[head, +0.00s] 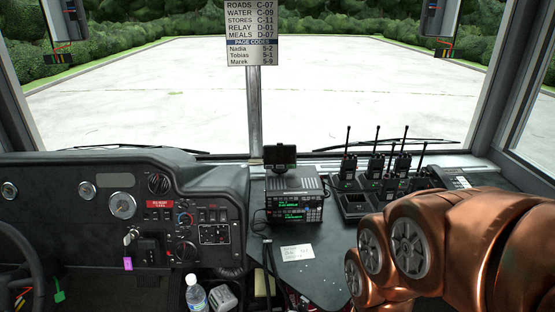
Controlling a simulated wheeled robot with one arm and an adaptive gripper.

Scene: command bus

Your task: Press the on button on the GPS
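A small dark device with a black screen (280,154), which looks like the GPS, sits on a mount on top of a black radio unit (295,205) right of the dash's centre. Its screen is dark, and its on button is too small to make out. My copper-coloured arm fills the lower right of the head view. My gripper is not in view, so whether it is open or shut does not show.
Handheld radios (348,168) with antennas stand in a charger right of the radio unit. A paper note (297,252) lies on the console in front. A water bottle (195,293) stands below the dashboard (85,180). A code sign (252,35) hangs on the windshield post.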

